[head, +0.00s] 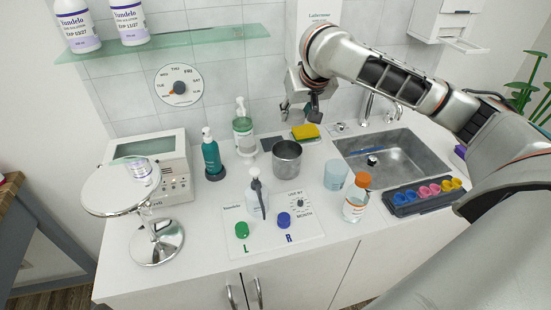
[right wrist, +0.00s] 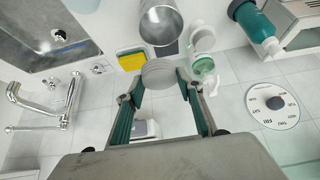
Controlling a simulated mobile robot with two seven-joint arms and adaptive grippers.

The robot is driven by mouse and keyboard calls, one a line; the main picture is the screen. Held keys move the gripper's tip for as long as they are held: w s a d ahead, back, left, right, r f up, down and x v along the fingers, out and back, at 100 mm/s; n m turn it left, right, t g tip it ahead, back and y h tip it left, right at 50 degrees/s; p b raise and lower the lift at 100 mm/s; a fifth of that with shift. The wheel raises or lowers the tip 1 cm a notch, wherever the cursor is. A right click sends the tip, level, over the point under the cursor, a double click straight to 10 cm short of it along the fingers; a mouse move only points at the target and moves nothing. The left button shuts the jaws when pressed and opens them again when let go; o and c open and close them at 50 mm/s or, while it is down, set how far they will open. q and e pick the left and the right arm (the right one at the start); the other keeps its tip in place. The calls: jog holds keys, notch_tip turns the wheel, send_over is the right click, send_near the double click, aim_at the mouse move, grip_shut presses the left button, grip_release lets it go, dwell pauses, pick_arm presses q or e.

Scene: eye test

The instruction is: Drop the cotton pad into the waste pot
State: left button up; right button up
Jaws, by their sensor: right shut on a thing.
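The waste pot (head: 287,163) is an open grey metal cup standing on the white counter, left of the sink. It also shows at the top of the right wrist view (right wrist: 160,24). My right gripper (head: 312,112) is above the counter near the tiled wall, behind and slightly right of the pot. In the right wrist view its fingers (right wrist: 158,82) are shut on a pale round cotton pad (right wrist: 162,75). The pad is apart from the pot there. I cannot make out the pad in the head view. My left gripper is not in view.
A yellow sponge (head: 306,131) lies behind the pot. A green-labelled pump bottle (head: 243,135) and a teal bottle (head: 211,155) stand to its left. A blue cup (head: 335,175) and an orange-capped bottle (head: 356,200) stand right, before the sink (head: 410,165). A glass shelf (head: 180,45) juts out upper left.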

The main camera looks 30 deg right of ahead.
aim_at(298, 124)
jog(key=shift+f, duration=2.75)
jog(key=o, duration=1.1)
jog(key=shift+s, duration=0.1)
jog(key=shift+r, duration=0.2)
jog(key=v, duration=1.1)
jog(key=shift+s+r, duration=0.25)
